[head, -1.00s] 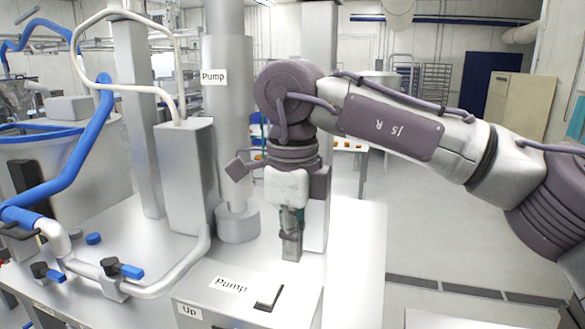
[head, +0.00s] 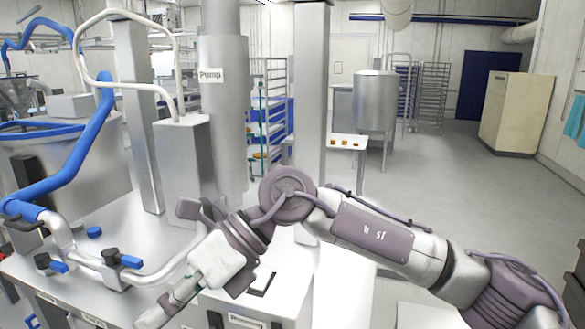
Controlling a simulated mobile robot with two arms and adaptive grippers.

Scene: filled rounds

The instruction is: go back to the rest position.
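My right arm comes in from the right, low in the head view. Its gripper (head: 168,308) points down and to the left, in front of the metal machine housing, with its tips near the bottom edge of the picture. I cannot tell whether its fingers are open or shut, and I see nothing clearly held. My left gripper is not in view.
The steel machine (head: 150,238) has a thick column marked Pump (head: 222,120), blue-handled valves (head: 122,258) and a black handle (head: 263,284) close to my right arm. A post (head: 311,110) stands behind the arm. Open floor (head: 440,185) lies to the right, before a steel tank (head: 375,100).

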